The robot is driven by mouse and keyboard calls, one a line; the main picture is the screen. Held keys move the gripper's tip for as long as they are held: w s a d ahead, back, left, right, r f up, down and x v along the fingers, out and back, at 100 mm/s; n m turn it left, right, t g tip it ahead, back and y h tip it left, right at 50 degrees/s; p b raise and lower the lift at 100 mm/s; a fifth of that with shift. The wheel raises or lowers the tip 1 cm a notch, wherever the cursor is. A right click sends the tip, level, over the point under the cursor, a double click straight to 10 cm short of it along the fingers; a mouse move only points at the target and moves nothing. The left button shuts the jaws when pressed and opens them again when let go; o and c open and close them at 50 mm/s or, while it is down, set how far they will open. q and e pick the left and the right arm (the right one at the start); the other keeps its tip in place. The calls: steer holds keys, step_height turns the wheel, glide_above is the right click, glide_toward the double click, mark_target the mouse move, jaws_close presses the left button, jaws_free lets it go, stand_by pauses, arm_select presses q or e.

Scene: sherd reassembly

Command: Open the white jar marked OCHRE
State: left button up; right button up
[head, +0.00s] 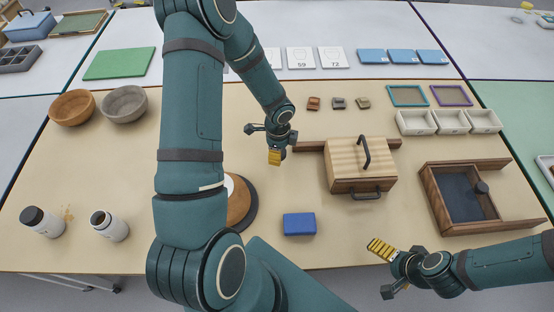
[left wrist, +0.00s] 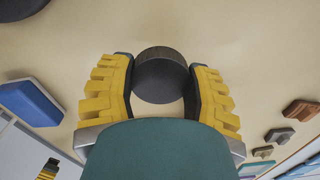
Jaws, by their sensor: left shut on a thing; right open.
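The left jar (head: 44,224) wears a dark lid. The other jar (head: 111,227) shows a dark round top, seemingly an open mouth. Their labels are too small to read, so I cannot tell which is marked OCHRE. My left gripper (head: 274,159) is over the middle of the table, far from both jars. In the left wrist view it is shut on a round black lid (left wrist: 161,75), held between its yellow fingers. My right gripper (head: 381,249) is open and empty at the front edge.
A blue block (head: 299,223) lies front centre, beside a round turntable (head: 238,205) partly behind my left arm. A wooden box (head: 362,165) and a dark-floored tray (head: 432,196) stand to the right. Two bowls (head: 72,107) sit back left. Small sherds (head: 313,103) lie behind my left gripper.

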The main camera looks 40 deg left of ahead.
arm_select(q)
steer(key=shift+f+b, duration=0.5)
steer(key=shift+f, duration=1.6)
steer(key=shift+f, duration=0.1)
steer(key=o, duration=1.3)
steer(key=shift+c, duration=0.2)
